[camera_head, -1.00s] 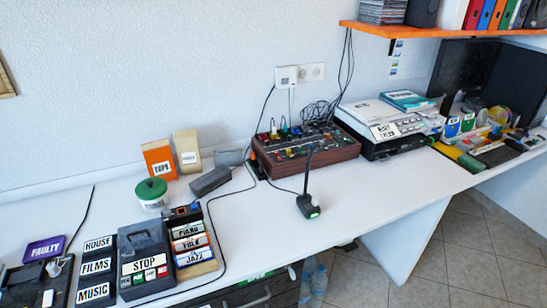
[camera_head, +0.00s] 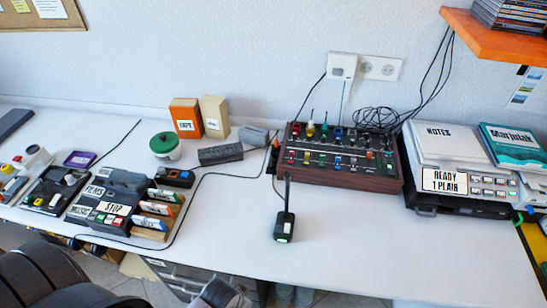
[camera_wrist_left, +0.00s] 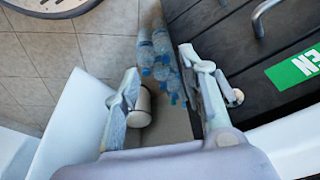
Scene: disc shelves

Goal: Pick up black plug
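Several coloured plugs stand in the brown-sided panel (camera_head: 345,160) on the table; yellow, blue and red ones can be made out. I cannot make out for sure which one is the black plug at this size. My left gripper (camera_wrist_left: 163,72) is open in the left wrist view, its two fingers apart, with floor and bottles seen beyond them. In the head view a grey part that looks like this gripper (camera_head: 220,293) shows at the bottom edge, below the table front and well away from the panel. My right gripper is not in view.
A black upright device (camera_head: 284,228) with a green light stands in front of the panel. Black cables lie behind the panel. A white machine (camera_head: 452,150) stands to the right, boxes and label blocks to the left. The front middle of the table is clear.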

